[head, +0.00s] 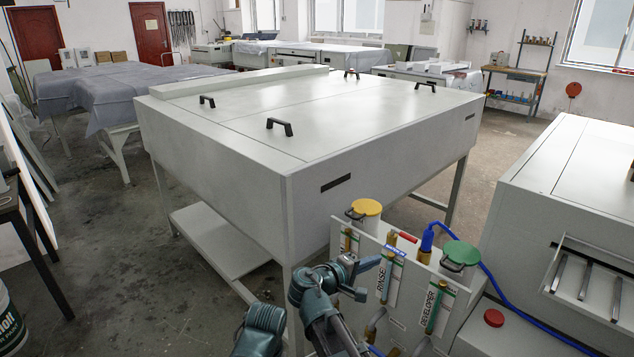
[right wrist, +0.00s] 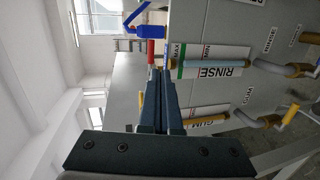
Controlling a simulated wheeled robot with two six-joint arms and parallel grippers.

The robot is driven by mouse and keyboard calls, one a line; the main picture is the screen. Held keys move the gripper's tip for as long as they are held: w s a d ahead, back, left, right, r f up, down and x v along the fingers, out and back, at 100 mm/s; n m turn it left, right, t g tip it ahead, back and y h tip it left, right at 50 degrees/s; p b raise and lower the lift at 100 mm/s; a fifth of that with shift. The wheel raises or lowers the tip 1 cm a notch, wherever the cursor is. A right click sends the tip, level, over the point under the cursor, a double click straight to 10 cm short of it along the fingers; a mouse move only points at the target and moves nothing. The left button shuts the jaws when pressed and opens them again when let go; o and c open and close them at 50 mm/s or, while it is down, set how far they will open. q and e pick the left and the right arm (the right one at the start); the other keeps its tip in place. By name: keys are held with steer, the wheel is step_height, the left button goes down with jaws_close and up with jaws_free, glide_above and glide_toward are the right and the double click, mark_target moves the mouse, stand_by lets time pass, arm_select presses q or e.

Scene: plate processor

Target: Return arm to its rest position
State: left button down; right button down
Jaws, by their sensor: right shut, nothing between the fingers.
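My right gripper (head: 376,262) is in front of the panel with the RINSE and DEVELOPER gauges, its dark fingers pointing right in the head view. In the right wrist view the fingers of my right gripper (right wrist: 155,72) are together with nothing between them. A red handle (right wrist: 151,50) shows just past the fingertips; I cannot tell whether they touch it. The red handle also shows in the head view (head: 408,238). My left gripper is not in view.
The panel (head: 400,318) carries gauge tubes and brass valves close to the right gripper. A yellow cap (head: 367,207), a green cap (head: 461,252) and a blue hose (head: 490,277) are nearby. A large grey table-like machine (head: 230,160) stands behind. Another machine (head: 565,200) is at right.

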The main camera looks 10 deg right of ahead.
steer(key=s+a+f+m+g+y, duration=0.2)
steer(key=s+a+f+g+y, duration=0.35)
steer(key=s+f, duration=0.55)
steer(key=s+a+f+g+y, duration=0.3)
steer(key=s+a+f+y, duration=0.25)
steer(key=s+a, duration=0.45)
step_height(320, 180, up, 14)
steer(key=w+p, duration=0.1)
steer(key=p, duration=1.3)
steer(key=shift+w+a+m+y, duration=0.2)
steer(key=shift+a+m+y, duration=0.1)
steer(key=shift+a, duration=0.05)
steer(key=shift+d, duration=0.1)
